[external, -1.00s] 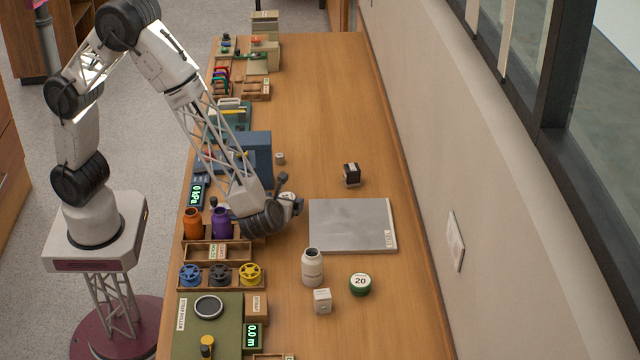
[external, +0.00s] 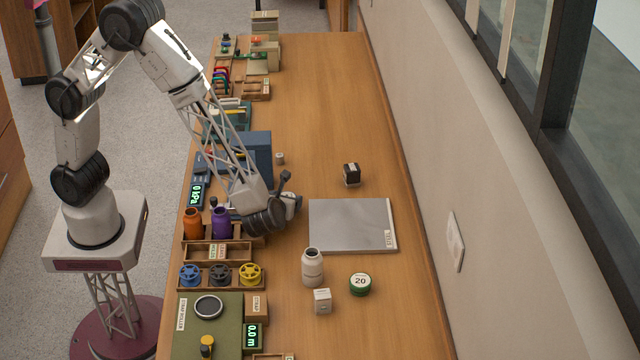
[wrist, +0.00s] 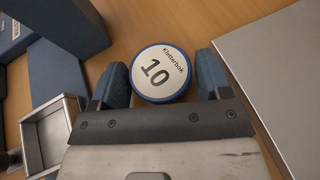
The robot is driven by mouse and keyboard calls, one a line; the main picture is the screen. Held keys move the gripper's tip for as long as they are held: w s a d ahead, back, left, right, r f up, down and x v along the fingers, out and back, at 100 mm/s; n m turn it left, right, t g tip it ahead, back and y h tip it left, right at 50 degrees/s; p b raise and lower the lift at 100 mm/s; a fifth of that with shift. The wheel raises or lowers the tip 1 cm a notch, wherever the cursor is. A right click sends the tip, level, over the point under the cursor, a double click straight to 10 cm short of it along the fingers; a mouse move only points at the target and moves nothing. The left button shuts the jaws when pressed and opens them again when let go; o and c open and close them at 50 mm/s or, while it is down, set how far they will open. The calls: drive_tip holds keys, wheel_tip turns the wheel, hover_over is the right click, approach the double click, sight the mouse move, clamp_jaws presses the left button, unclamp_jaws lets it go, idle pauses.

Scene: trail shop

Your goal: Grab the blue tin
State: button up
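The fingers are apart; a gap shows between the tin and the right finger, and the left finger is very close to the tin's edge. I cannot tell if they touch. In the external view my gripper (external: 289,196) is low over the counter, left of the grey plate, and the arm hides the blue tin.
The grey plate (external: 350,226) lies just right of my gripper. A green tin marked "20" (external: 360,284), a white bottle (external: 312,267) and a small white box (external: 322,301) stand nearer the camera. A black block (external: 352,174) stands behind the plate. Racks and a blue box (external: 258,150) line the left side.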

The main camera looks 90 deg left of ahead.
drive_tip(key=c, duration=0.5)
drive_tip(key=shift+r, duration=0.1)
drive_tip(key=shift+r, duration=4.9)
